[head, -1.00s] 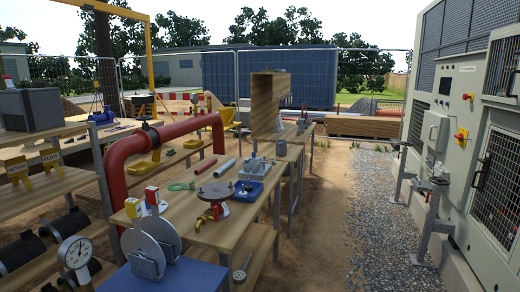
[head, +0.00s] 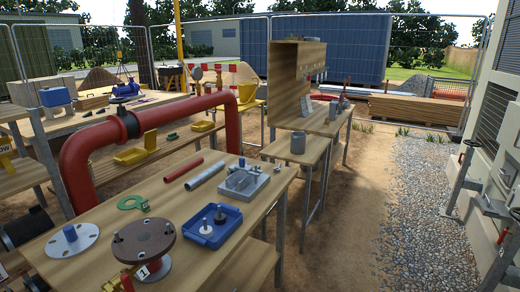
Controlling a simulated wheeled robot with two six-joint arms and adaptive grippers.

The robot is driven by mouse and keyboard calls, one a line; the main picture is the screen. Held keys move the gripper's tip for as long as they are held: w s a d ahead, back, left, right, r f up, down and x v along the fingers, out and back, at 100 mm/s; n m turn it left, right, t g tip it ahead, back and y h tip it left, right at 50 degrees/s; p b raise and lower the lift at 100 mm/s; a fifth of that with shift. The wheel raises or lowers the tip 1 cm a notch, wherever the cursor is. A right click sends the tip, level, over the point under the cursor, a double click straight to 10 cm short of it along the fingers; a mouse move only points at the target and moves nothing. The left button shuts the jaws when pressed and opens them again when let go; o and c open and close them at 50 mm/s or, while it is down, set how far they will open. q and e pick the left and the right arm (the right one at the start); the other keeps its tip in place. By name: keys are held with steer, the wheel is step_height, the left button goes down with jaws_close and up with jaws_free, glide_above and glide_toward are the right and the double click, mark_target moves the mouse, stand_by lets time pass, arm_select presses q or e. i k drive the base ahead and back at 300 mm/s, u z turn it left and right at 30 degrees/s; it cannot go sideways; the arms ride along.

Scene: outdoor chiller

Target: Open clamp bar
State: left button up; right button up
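A grey metal fixture (head: 242,183) sits on the wooden workbench (head: 150,187), near its right edge. It has a block-like base with small raised parts on top. It may carry the clamp bar, but it is too small here to tell a bar or whether one is open or shut. Beside it lie a grey tube (head: 206,174) and a red tube (head: 183,170). Neither of my grippers shows in the head view.
A blue tray (head: 213,226) with small parts, a brown flange (head: 144,242), a grey disc (head: 72,240) and a green ring (head: 132,203) share the bench. A thick red pipe (head: 78,172) arches behind. Gravel (head: 418,215) and bare ground lie to the right.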

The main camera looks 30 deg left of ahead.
mark_target(242, 166)
steer(key=i, duration=0.9)
steer(key=u, duration=0.7)
steer(key=i, duration=1)
